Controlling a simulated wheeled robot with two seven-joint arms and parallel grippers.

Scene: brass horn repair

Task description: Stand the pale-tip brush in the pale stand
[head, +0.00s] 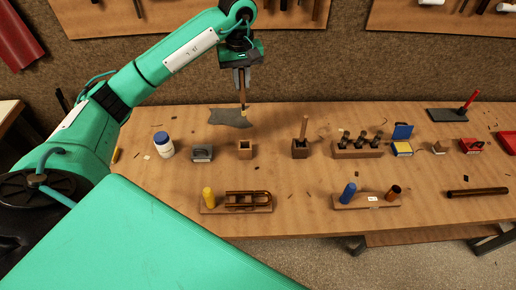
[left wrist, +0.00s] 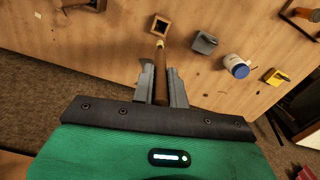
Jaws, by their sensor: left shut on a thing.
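My left gripper (head: 242,80) is shut on a brown-handled brush (head: 243,96). The brush hangs down, roughly upright, with its pale yellowish tip at the bottom. The pale stand (head: 245,150) is a small square wooden block with a dark opening on top. In the head view the brush is above and behind the stand, apart from it. In the left wrist view the brush (left wrist: 160,64) sits between the fingers (left wrist: 161,84), its tip end appearing just short of the stand (left wrist: 161,25). My right gripper is in neither view.
A darker stand (head: 300,151) holding an upright brown stick is right of the pale stand. A grey block (head: 202,153) and blue-capped white jar (head: 165,147) are left. A flat grey shape (head: 230,117) lies behind. A rack (head: 235,207) stands in front.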

